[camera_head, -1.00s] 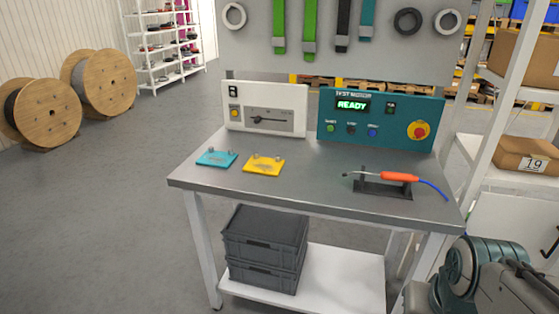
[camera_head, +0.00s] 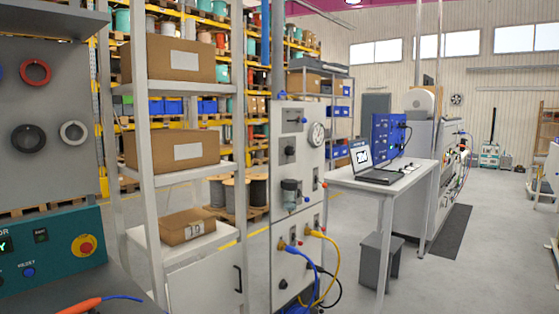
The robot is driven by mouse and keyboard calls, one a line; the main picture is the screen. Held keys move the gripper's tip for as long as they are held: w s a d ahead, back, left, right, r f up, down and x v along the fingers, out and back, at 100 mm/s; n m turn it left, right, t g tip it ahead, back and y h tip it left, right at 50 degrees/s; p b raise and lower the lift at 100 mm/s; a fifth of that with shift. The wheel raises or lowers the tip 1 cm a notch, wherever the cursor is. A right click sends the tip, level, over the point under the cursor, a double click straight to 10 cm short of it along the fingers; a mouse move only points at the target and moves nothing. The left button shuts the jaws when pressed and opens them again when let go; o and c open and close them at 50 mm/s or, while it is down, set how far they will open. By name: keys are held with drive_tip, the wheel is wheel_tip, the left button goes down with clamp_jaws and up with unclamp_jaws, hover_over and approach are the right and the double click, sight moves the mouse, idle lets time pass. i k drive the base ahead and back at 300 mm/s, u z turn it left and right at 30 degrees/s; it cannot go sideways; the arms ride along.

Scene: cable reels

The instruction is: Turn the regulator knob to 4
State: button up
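A tall light-grey panel (camera_head: 302,212) stands right of centre. It carries a round white gauge (camera_head: 316,134). A dark knob (camera_head: 290,150) sits on the panel left of and below the gauge. A small grey device with a clear bowl (camera_head: 289,197) is mounted lower down, with a blue part beside it. Another dark knob (camera_head: 283,284) is near the bottom. I cannot tell for sure which of these is the regulator knob, and no scale numbers are readable. My gripper is not in view.
A white shelf with cardboard boxes (camera_head: 184,138) stands left of the panel. The workbench with the teal test box (camera_head: 50,251) is at lower left. Blue and yellow hoses (camera_head: 333,258) hang from the panel. A table with a laptop (camera_head: 372,170) stands to the right; floor beyond is open.

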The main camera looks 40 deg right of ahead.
sight(289, 151)
drive_tip(key=z, duration=1.5)
